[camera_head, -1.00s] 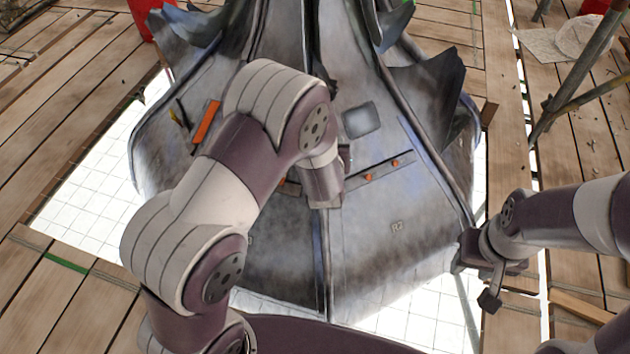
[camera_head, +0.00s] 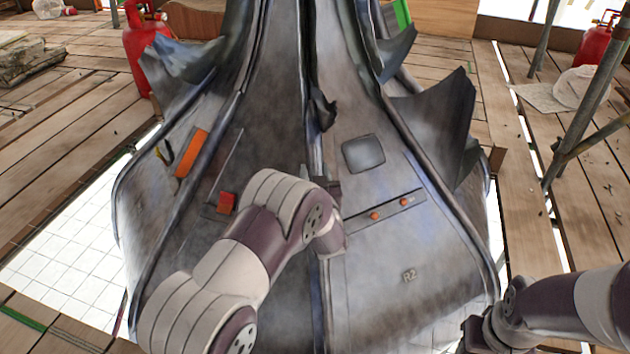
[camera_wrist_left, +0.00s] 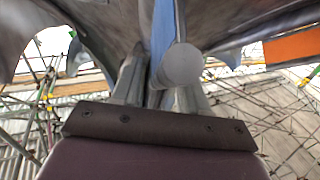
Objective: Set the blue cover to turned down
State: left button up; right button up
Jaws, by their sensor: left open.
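No separate blue cover can be clearly made out. The tall grey metal spire (camera_head: 380,285) has bluish streaks along its ribs, and a small dark curled flap (camera_head: 322,108) sticks out from its middle rib. My left gripper (camera_head: 328,188) is at the middle rib below this flap, its fingers mostly hidden by my arm. In the left wrist view the left gripper (camera_wrist_left: 160,75) is open, with a grey rounded cylinder (camera_wrist_left: 182,65) and a blue strip (camera_wrist_left: 164,28) showing between and beyond its fingers. Contact cannot be told. My right gripper (camera_head: 476,332) is at the lower right, its fingers unclear.
The spire carries an orange plate (camera_head: 192,153), a red block (camera_head: 226,203), a strip with orange knobs (camera_head: 384,211) and a grey square patch (camera_head: 363,153). A torn metal sheet (camera_head: 440,115) juts out right. Red gas cylinders (camera_head: 143,40) and scaffold poles (camera_head: 590,85) stand around.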

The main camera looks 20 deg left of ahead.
pick_arm(q)
jog(key=shift+w, duration=0.2)
grip_shut()
jog(key=shift+a, duration=0.1)
pick_arm(e)
jog(key=shift+f, duration=0.1)
